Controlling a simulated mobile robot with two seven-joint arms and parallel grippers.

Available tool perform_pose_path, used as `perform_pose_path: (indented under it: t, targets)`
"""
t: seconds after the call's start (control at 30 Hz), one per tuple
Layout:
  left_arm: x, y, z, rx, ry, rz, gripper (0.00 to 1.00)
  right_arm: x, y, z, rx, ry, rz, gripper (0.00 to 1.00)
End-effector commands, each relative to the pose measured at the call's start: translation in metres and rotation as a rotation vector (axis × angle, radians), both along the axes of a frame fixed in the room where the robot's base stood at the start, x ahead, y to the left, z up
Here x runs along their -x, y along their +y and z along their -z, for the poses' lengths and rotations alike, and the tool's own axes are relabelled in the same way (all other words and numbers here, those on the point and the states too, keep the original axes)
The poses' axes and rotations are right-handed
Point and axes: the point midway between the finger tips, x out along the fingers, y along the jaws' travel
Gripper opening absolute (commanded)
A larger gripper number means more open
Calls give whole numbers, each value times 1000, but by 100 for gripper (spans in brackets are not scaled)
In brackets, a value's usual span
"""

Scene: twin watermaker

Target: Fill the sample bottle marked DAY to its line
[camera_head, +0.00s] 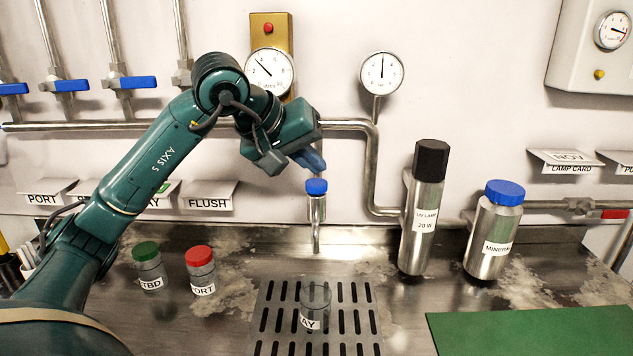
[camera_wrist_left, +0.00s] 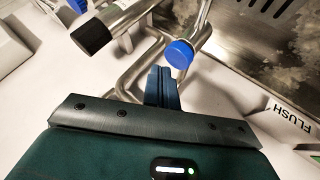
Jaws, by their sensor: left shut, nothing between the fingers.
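The clear sample bottle (camera_head: 316,298) stands upright on the slotted drain grate (camera_head: 268,318). Its label reads "AY", the rest turned away. It has no lid on, and I cannot make out water or a fill line in it. Above it is a metal spout with a blue knob (camera_head: 316,186), which also shows in the left wrist view (camera_wrist_left: 179,53). My left gripper (camera_head: 314,161) is shut and empty, its blue fingers (camera_wrist_left: 162,82) just above the knob in the head view. I cannot tell whether they touch it. My right gripper is out of view.
Bottles with green (camera_head: 147,268) and red (camera_head: 200,270) lids stand left of the grate. The UV lamp cylinder (camera_head: 424,205) and mineral canister (camera_head: 493,230) stand to the right. Gauges (camera_head: 381,73) and blue-handled valves (camera_head: 134,83) are on the wall. A green mat (camera_head: 530,330) lies front right.

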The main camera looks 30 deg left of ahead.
Motion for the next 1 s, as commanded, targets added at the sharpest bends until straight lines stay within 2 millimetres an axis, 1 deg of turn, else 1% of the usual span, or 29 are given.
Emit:
perform_pose_path:
  t: [0.43,0.73,1.0]
  targets:
    - [0,0,0,0,0,0,0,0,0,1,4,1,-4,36]
    - [0,0,9,-1,0,-1,0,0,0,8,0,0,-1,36]
    - [0,0,8,0,-1,-1,0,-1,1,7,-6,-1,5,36]
